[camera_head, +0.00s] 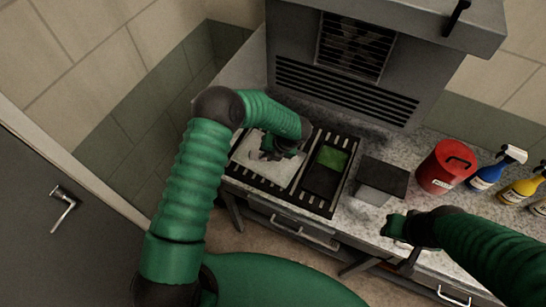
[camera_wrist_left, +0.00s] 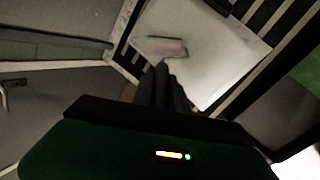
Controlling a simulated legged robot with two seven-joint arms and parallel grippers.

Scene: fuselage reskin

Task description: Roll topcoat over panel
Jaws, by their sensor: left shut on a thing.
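The white panel (camera_head: 262,174) lies flat on a black slotted frame (camera_head: 318,206) on the bench. It also shows in the left wrist view (camera_wrist_left: 215,70). My left gripper (camera_head: 274,152) is over the panel. In the left wrist view its fingers (camera_wrist_left: 162,84) are shut on a roller, whose pale pinkish head (camera_wrist_left: 166,47) is at the panel near one edge; I cannot tell whether it touches. The roller's handle is mostly hidden by the fingers. A dark tray with green paint (camera_head: 331,158) sits right of the panel. My right gripper (camera_head: 395,226) is by the bench's front edge; its jaws are unclear.
A dark grey box (camera_head: 381,180), a red can (camera_head: 446,167), a blue spray bottle (camera_head: 489,174) and a yellow one (camera_head: 521,190) stand to the right on the speckled bench. A grey vented hood (camera_head: 345,85) rises behind the panel. A door (camera_head: 50,215) is at left.

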